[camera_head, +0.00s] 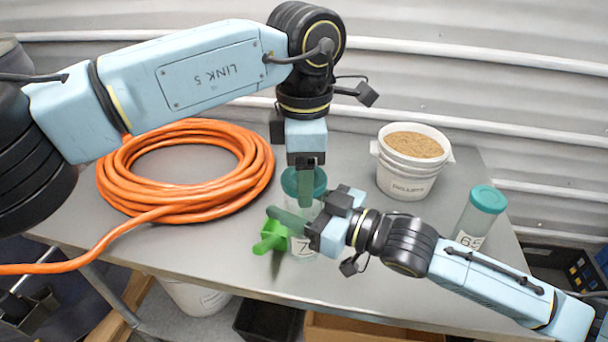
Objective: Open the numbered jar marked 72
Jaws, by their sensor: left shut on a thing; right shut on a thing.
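A clear jar with a teal lid (290,182) stands on the metal table, left of the bucket. Its label (302,247) shows a 7; the rest of the number is hidden behind my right gripper. My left gripper (305,188) points down from above and is shut on the teal lid. My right gripper (297,222) comes in from the right and is shut on the jar's body. The lid appears to sit on the jar, but the grippers cover much of the join.
Another teal-lidded jar (482,212), apparently marked 65, stands near the right edge. A white bucket of brown pellets (407,178) stands behind. A green scoop (268,240) lies close left of the held jar. A coiled orange hose (120,190) fills the table's left.

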